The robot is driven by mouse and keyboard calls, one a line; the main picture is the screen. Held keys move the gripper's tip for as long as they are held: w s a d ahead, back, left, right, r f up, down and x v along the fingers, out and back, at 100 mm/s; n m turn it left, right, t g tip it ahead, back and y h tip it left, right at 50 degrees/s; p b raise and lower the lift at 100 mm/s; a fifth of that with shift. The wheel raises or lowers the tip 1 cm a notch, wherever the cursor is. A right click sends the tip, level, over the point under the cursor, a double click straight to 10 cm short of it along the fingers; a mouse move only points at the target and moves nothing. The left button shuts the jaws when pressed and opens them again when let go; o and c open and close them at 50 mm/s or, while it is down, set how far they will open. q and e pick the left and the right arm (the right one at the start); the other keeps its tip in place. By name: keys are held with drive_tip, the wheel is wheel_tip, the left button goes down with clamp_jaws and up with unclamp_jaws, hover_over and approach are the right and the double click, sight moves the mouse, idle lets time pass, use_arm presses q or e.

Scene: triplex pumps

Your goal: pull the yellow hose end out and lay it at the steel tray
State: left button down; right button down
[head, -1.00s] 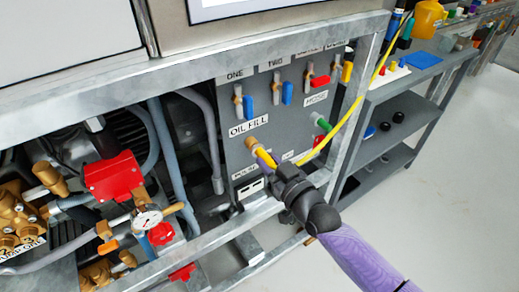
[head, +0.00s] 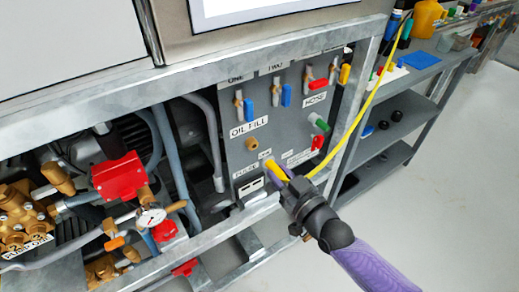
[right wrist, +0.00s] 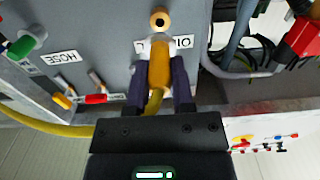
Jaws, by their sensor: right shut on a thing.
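The yellow hose end (head: 274,168) is off the panel, a short way in front of and below the brass port (head: 252,144) near the OIL FILL label. My right gripper (head: 279,178) is shut on it. In the right wrist view the yellow hose end (right wrist: 160,62) sits between the purple fingers, pointing at the panel, with the brass port (right wrist: 160,19) empty beyond it. The yellow hose (head: 358,118) runs from the gripper up to the right, towards the bench top. I cannot make out the steel tray for certain. My left gripper is not in view.
The grey panel (head: 235,165) carries several valves and a green fitting (head: 318,121). A galvanised frame rail (head: 240,218) runs below it. Pump parts with a red block (head: 118,176) stand left. A grey shelf unit (head: 405,125) stands right, with open floor before it.

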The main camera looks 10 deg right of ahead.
drive_tip(key=shift+p+v, duration=0.45)
drive_tip(key=shift+v, duration=0.6)
